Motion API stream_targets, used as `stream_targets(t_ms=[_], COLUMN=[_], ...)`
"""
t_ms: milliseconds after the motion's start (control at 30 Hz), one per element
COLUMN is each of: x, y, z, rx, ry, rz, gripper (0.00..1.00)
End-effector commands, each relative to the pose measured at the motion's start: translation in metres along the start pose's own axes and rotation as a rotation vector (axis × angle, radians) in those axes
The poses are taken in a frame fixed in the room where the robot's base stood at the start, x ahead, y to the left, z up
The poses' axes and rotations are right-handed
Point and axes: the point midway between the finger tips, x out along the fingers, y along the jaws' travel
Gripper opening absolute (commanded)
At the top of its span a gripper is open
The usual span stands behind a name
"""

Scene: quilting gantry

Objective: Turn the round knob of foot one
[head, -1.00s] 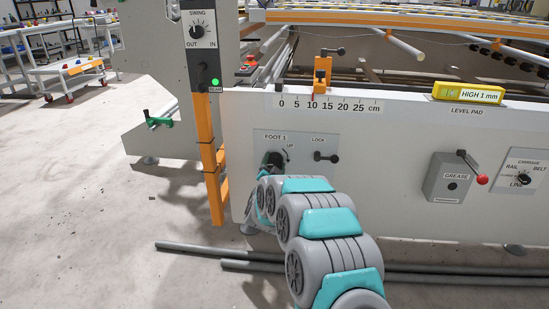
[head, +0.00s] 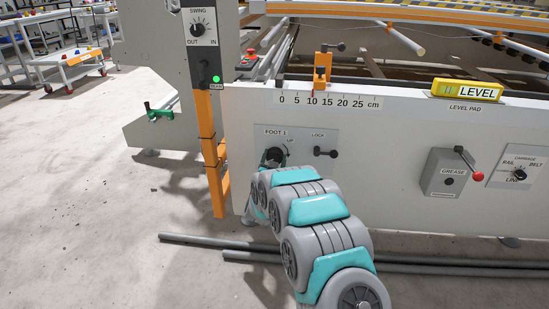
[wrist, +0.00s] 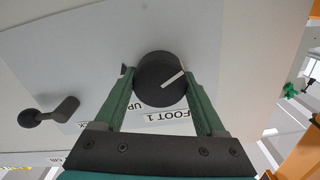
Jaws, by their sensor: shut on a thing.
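The round knob of foot one (wrist: 152,88) is black with a white pointer line, on the pale FOOT 1 panel. In the wrist view my gripper (wrist: 160,78) has its two green fingers either side of the knob, shut on it. The white line slants toward the right finger. In the head view the knob (head: 273,156) shows only partly above my arm, beside the UP mark, and my gripper is hidden. The yellow level pad (head: 467,90) on top of the panel reads LEVEL.
The LOCK lever (head: 326,153) sits just right of the knob; it also shows in the wrist view (wrist: 52,112). A grease box (head: 449,174) and carriage dial (head: 519,174) are farther right. An orange post (head: 208,140) stands left. Grey pipes (head: 300,262) lie on the floor.

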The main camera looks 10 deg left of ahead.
Motion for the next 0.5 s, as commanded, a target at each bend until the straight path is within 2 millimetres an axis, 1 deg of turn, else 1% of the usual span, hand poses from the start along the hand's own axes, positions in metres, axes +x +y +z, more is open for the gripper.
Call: stream_targets(t_ms=[133,167,400,500], x=[-0.0004,-0.0004,-0.0002,-0.0001], y=[0.0005,0.0005,0.0002,0.0001], z=[0.0022,0.0022,0.0011,0.0008], rx=[0.000,0.000,0.001,0.001], ry=[-0.004,-0.004,-0.002,-0.002], rz=[0.000,0.000,0.000,0.000], gripper=[0.17,0.73,1.00,1.00])
